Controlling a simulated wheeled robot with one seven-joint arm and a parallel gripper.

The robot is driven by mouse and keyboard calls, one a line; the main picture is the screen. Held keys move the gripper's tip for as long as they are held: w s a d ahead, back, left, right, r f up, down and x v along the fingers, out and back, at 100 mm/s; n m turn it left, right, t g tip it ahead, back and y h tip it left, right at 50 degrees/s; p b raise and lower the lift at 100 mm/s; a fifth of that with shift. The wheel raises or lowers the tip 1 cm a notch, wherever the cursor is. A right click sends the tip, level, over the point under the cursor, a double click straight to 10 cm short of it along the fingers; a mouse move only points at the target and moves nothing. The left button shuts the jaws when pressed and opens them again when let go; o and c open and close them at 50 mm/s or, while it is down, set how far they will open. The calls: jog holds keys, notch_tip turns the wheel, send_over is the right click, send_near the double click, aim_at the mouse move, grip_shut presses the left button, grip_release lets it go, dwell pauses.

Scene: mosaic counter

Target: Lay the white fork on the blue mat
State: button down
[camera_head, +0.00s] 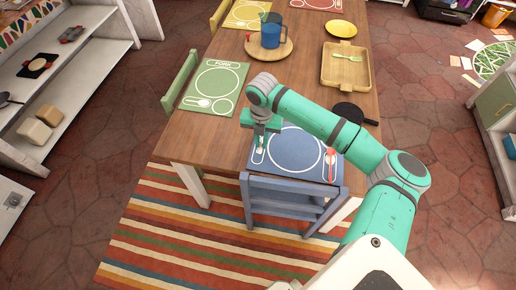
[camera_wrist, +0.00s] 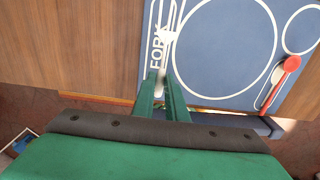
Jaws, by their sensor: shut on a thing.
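The blue mat (camera_head: 292,172) lies at the near end of the wooden table, with a printed plate ring and the word FORK at its left side. It also shows in the wrist view (camera_wrist: 225,50). My gripper (camera_head: 261,139) is over the mat's left part. In the wrist view its two green fingers (camera_wrist: 166,85) are closed on the white fork (camera_wrist: 167,36), which sticks out beyond them over the FORK marking. The fingers hide the rest of the fork. I cannot tell whether the fork touches the mat.
A red spoon (camera_head: 331,158) lies on the mat's right side. A blue chair (camera_head: 290,192) stands against the near edge. A black pan (camera_head: 350,112), a wooden tray (camera_head: 345,80) with a green utensil, and a blue mug (camera_head: 270,36) on a round board are farther back.

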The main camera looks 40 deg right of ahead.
jog(key=shift+w+a+f, duration=0.15)
jog(key=shift+a+f, duration=0.1)
jog(key=shift+f, duration=0.15)
jog(key=shift+w+a+f, duration=0.1)
jog(key=shift+a+f, duration=0.05)
jog(key=shift+f, duration=0.8)
jog(key=shift+a+f, duration=0.15)
jog(key=shift+f, duration=0.8)
jog(key=c, duration=1.8)
grip_release()
jog(key=shift+f, duration=0.1)
jog(key=shift+o, duration=0.2)
notch_tip(320, 180, up, 12)
